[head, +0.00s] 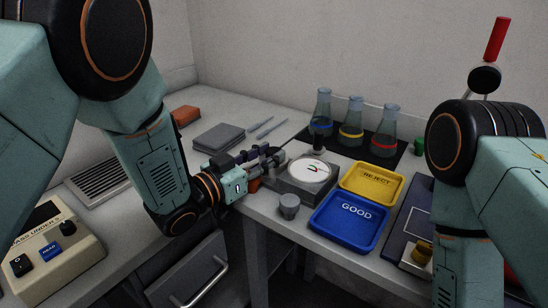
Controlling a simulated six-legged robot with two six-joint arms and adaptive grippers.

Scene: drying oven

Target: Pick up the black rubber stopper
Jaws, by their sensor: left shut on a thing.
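My left gripper (272,158) reaches in from the left, just left of the round white dial. Its fingers are shut on a small dark thing, which I take to be the black rubber stopper; the fingers hide most of it, and its outline is hard to make out. A red stopper-like piece (254,185) is partly hidden below the left gripper. A green stopper-like piece (419,146) stands to the right of the flasks. My right arm is at the right, but its gripper is out of the picture.
A scale with a white dial (315,172) stands close to the left gripper. Flasks (321,115) stand on a black mat behind it. A yellow REJECT tray (372,197), a blue GOOD tray (348,243) and a grey cylinder (289,206) are nearby. Grey slabs (218,137) lie behind.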

